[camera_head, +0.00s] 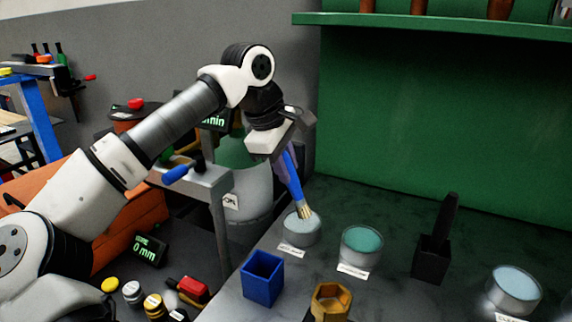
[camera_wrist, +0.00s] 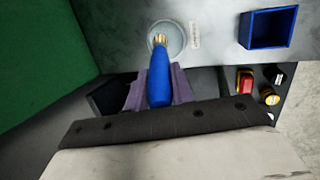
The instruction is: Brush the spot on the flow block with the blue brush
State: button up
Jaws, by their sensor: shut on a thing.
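My gripper (camera_head: 289,153) is shut on the blue brush (camera_head: 293,178), which hangs bristles down and slightly tilted. In the wrist view the brush (camera_wrist: 160,80) sits between the purple fingers of my gripper (camera_wrist: 159,88). Its pale bristles are over or in a small clear dish (camera_head: 302,235) with a label in front; the dish also shows in the wrist view (camera_wrist: 178,50). I cannot tell whether the bristles touch its contents. I cannot pick out the flow block or its spot for sure in either view.
On the dark bench stand a teal-filled dish (camera_head: 362,246), a pale-filled dish (camera_head: 514,288), a black holder (camera_head: 431,262), an open blue box (camera_head: 262,280) and a brass hexagonal part (camera_head: 331,300). A green wall (camera_head: 440,120) and shelf (camera_head: 440,24) bound the back.

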jog(key=shift+f+b, duration=0.35)
jog(key=shift+f, duration=0.35)
dwell(1.3)
jog(key=shift+r, duration=0.1)
notch_tip(320, 180, up, 7)
jog(key=p, duration=0.6)
dwell(0.7)
